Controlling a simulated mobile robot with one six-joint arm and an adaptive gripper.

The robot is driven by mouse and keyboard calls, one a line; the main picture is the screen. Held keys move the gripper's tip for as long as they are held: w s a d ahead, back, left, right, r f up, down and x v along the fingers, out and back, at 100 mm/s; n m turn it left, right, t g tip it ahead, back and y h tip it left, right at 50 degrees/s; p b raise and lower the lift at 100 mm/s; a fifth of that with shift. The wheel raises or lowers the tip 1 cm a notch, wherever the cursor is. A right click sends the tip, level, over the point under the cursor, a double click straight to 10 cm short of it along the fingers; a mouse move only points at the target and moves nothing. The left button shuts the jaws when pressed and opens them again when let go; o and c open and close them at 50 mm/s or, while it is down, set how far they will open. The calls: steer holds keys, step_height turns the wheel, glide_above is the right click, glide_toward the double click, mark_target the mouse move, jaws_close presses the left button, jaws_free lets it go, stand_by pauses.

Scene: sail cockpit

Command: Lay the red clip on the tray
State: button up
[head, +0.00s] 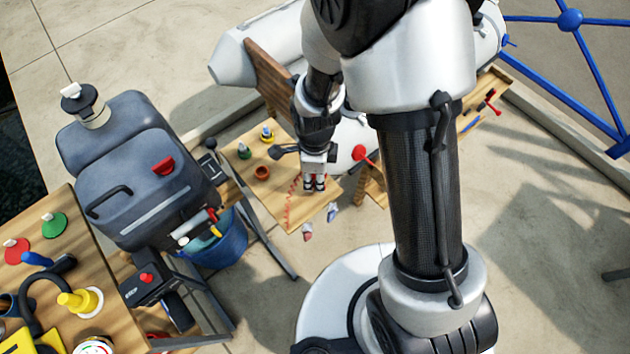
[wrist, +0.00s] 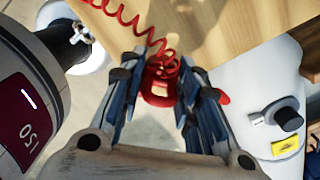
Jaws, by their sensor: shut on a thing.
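My gripper (head: 315,184) is over the small wooden table in the head view, pointing down. In the wrist view its fingers (wrist: 160,98) are closed around a red piece at the end of a red coiled cord, which I take for the red clip (wrist: 158,97). The fingers hide part of it. The coiled cord (wrist: 131,22) runs from the clip up and left across the wrist view; it also shows beside the gripper in the head view (head: 290,204). I cannot make out a tray for certain in either view.
The wooden table (head: 245,180) holds green, yellow and orange items. A grey outboard motor (head: 140,185) and a blue bucket (head: 220,245) stand left of it. Another wooden table (head: 85,235) with several coloured items is at the lower left. A white boat hull (head: 245,52) lies behind.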

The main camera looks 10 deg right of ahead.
mark_target(315, 182)
steer(key=shift+f+b, duration=0.35)
steer(key=shift+f, duration=1.05)
steer(key=shift+f, duration=0.1)
steer(key=o, duration=0.9)
